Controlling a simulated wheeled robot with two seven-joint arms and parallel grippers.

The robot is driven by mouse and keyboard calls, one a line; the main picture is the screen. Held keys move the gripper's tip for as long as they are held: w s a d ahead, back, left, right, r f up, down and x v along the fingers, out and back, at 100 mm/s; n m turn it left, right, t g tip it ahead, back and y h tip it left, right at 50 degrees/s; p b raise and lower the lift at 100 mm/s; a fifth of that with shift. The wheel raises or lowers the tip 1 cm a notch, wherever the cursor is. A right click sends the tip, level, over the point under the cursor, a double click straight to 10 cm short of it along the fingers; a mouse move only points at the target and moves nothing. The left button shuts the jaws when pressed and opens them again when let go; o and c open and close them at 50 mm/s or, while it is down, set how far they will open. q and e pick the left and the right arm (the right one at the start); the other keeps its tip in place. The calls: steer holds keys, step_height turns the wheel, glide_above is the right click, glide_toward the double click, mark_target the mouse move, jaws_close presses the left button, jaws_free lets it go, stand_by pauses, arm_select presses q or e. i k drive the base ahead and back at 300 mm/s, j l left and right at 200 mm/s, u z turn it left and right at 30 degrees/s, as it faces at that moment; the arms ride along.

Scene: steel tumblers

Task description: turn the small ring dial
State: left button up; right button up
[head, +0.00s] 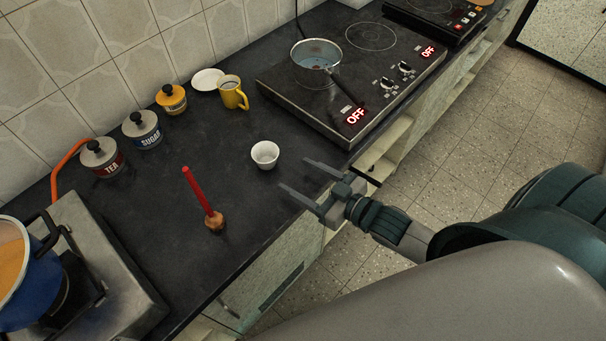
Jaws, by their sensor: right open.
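The black cooktop (290,92) has two dials on its front right part, a nearer dial (386,82) and a farther dial (405,68). I cannot tell which of them serves the small ring. A bare ring (370,37) shows at the far end of the cooktop. Red displays beside the dials read OFF. My right gripper (294,173) is open and empty over the counter's front edge, nearer than the cooktop and apart from the dials. My left gripper is out of view.
A white cup (265,154) stands just left of my right gripper. A blue pot (30,285) sits at lower left. Floor lies right.

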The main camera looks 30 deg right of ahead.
mark_target(386, 85)
steer(key=z, duration=1.25)
